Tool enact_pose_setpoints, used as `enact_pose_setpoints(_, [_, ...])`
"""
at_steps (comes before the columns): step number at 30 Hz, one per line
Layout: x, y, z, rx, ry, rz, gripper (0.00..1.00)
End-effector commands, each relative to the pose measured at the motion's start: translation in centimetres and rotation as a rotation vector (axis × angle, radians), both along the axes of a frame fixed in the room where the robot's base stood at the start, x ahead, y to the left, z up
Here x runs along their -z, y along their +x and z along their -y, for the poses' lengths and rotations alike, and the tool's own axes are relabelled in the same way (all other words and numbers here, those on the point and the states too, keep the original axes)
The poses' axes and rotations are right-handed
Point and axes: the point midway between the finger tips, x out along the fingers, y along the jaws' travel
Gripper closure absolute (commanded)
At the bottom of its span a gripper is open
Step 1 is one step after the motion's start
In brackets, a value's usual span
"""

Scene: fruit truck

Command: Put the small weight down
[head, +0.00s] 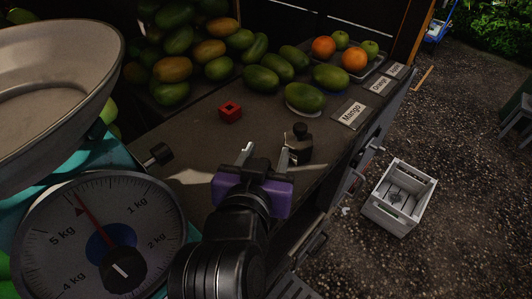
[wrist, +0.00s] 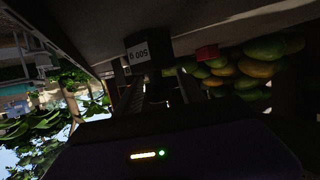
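A small black weight (head: 299,146) with a knob on top stands upright on the dark counter. In the wrist view, which is upside down, the weight (wrist: 140,52) shows a white "500 g" label. My gripper (head: 267,151) is low over the counter with its two fingers spread apart and nothing visible between them. The weight is just beyond the right finger in the head view; whether they touch I cannot tell. The fingers are dark and hard to make out in the wrist view.
A red cube (head: 230,112) sits on the counter left of the weight. Mangoes (head: 262,79) and oranges (head: 354,58) lie behind, with price cards (head: 350,114) at the right edge. A scale (head: 100,235) with a metal pan stands left. A white crate (head: 400,196) is on the ground.

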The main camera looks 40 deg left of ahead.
Motion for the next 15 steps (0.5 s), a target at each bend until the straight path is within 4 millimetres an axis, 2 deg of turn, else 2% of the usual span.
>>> enact_pose_setpoints(8, [-0.4,-0.2,0.1,-0.001,0.001,0.001,0.54])
enact_pose_setpoints(11, [-0.7,-1.2,0.5,0.0,0.001,0.003,0.54])
enact_pose_setpoints(15, [-1.6,-3.5,1.6,-0.003,0.002,0.002,0.54])
